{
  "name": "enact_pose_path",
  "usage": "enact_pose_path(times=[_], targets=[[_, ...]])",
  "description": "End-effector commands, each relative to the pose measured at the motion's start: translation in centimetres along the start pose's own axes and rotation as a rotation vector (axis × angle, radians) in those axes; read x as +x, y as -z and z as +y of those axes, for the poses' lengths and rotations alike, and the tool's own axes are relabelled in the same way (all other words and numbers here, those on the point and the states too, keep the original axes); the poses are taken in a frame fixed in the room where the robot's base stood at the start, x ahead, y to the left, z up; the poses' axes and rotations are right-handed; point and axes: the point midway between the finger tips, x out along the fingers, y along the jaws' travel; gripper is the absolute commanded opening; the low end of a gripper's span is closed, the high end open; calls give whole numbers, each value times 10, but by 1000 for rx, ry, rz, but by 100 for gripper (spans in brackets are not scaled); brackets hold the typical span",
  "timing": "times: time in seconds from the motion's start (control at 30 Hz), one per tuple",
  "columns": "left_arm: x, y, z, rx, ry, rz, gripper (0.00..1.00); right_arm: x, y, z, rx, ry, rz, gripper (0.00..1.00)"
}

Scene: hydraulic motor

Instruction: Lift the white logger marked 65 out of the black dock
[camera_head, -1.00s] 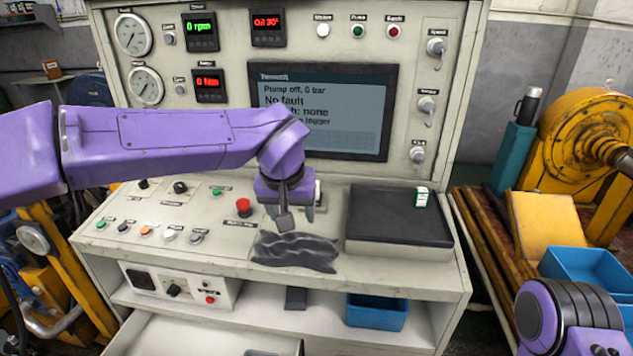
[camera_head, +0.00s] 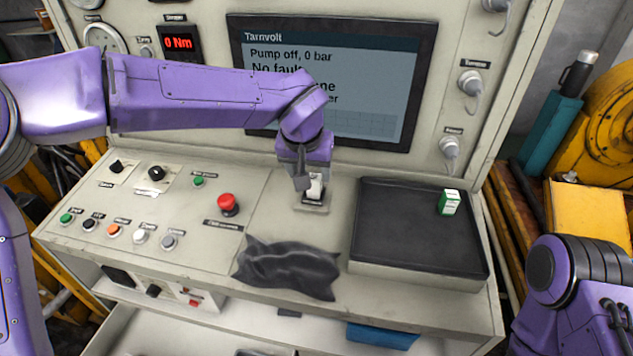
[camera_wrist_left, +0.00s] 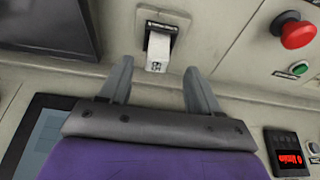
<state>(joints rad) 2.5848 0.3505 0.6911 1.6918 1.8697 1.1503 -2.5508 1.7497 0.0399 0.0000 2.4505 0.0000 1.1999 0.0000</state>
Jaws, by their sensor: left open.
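The white logger (camera_head: 315,188) stands in its small dock (camera_head: 312,207) on the console, partly hidden behind my left gripper in the head view. In the left wrist view the white logger (camera_wrist_left: 157,50) shows a dark mark, too small to read surely, and sits in the black dock (camera_wrist_left: 163,25). My left gripper (camera_head: 303,184) is open and empty. In the wrist view its two fingers (camera_wrist_left: 158,76) point toward the logger, one on each side of its line, with the logger just beyond the tips. My right gripper is out of view; only part of my right arm shows.
A red stop button (camera_head: 228,203) stands left of the dock. A crumpled dark cloth (camera_head: 288,268) lies in front of it. A black mat (camera_head: 405,245) with a small green and white box (camera_head: 449,203) is on the right. The screen panel (camera_head: 400,85) rises behind.

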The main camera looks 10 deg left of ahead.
Motion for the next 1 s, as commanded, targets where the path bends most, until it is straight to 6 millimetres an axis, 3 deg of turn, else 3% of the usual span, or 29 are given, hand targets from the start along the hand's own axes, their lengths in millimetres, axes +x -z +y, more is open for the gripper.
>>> enact_pose_path(times=[0.37,0.63,0.8,1.0], targets=[[59,6,4,2,0,-5,63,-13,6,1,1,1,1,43],[65,6,5,2,-2,-3,63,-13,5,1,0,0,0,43],[65,6,5,2,-2,-3,7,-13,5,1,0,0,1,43],[65,6,5,2,-2,-2,1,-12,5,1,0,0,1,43]])
